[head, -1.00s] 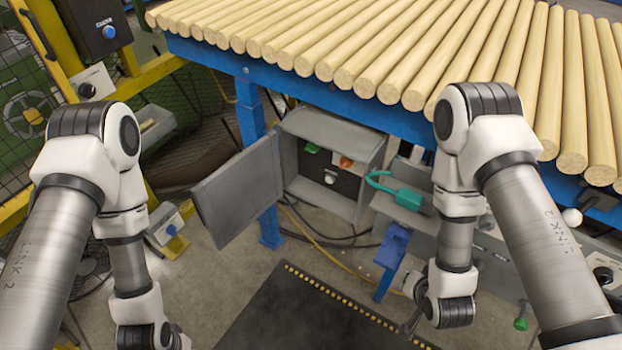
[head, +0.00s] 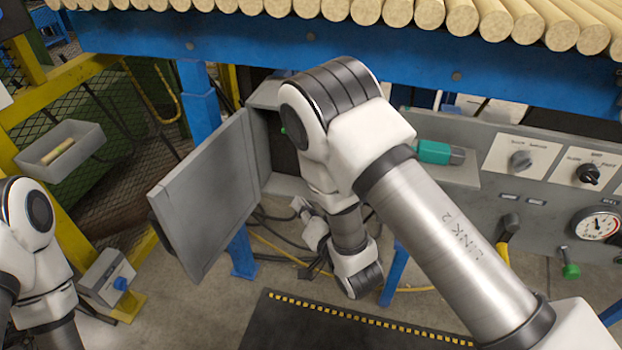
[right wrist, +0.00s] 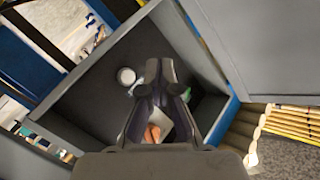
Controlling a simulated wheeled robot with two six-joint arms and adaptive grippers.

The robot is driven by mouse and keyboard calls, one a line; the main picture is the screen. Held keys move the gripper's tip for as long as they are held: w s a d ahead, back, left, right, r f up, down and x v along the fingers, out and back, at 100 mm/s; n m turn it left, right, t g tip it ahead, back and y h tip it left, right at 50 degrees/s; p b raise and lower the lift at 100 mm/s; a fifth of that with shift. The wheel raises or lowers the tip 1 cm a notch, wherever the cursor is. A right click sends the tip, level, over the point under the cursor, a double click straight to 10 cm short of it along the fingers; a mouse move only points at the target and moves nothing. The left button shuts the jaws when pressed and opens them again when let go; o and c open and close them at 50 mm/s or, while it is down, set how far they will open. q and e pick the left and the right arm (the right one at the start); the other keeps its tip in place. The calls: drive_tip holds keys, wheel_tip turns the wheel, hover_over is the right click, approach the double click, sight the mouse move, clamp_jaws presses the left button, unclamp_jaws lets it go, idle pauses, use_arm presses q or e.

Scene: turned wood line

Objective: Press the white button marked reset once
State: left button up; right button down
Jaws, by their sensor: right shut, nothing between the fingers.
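The grey box with its door open hangs under the blue bench; its rim (head: 290,185) shows in the head view, but my right arm hides most of its inside. In the right wrist view the white round button (right wrist: 127,76) sits on the dark panel inside the box, left of my fingers and uncovered. Its marking is too small to read. An orange control (right wrist: 157,126) shows between the fingers, and a green one (right wrist: 191,95) is partly hidden to their right. My left gripper is out of view.
The open grey door (head: 205,200) stands left of the box. The blue bench beam (head: 420,75) runs above.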

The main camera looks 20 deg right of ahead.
drive_tip(key=shift+a, duration=0.15)
drive_tip(key=w+d, duration=0.1)
drive_tip(key=w, duration=0.1)
drive_tip(key=w+d+b, duration=0.1)
drive_tip(key=w+d, duration=0.2)
drive_tip(key=w, duration=0.1)
drive_tip(key=shift+w+d+b, duration=0.25)
drive_tip(key=shift+w+b, duration=0.05)
drive_tip(key=shift+w+d, duration=0.3)
drive_tip(key=shift+w, duration=0.1)
idle(1.1)
drive_tip(key=shift+w+d, duration=0.2)
drive_tip(key=shift+w, duration=0.1)
